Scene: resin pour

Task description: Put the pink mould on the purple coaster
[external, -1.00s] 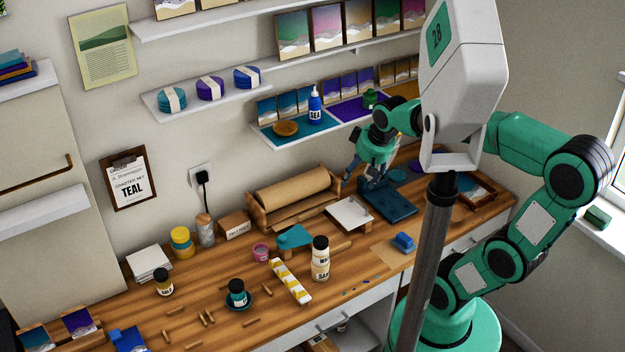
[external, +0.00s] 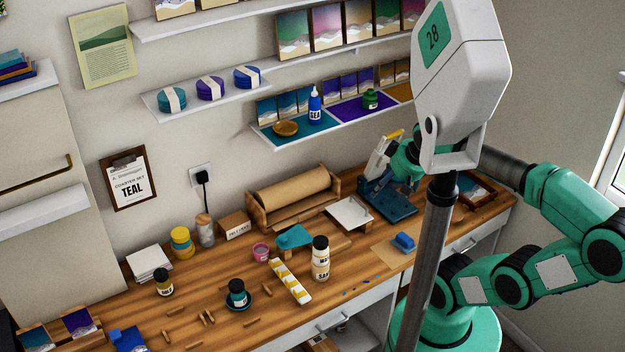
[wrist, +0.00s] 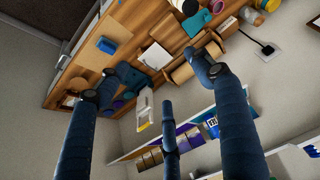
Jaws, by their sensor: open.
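The small round pink mould (external: 261,252) stands on the workbench, beside the teal piece on a wooden stand. It also shows at the top of the wrist view (wrist: 217,6). The purple coaster is hidden behind my arm in the external view. A small purple disc, which looks like it, shows partly behind a finger in the wrist view (wrist: 118,104). My gripper (wrist: 162,72) is open, its dark blue fingers spread with nothing between them. It is at the back right of the bench, near the white lever device, well away from the mould.
The lever device (external: 378,160) with a yellow handle rises above a dark blue base (external: 388,207). A paper roll (external: 295,197), a white tile (external: 348,213), a sand bottle (external: 320,258) and a blue block (external: 403,242) stand nearby. A shelf (external: 300,138) hangs above the bench.

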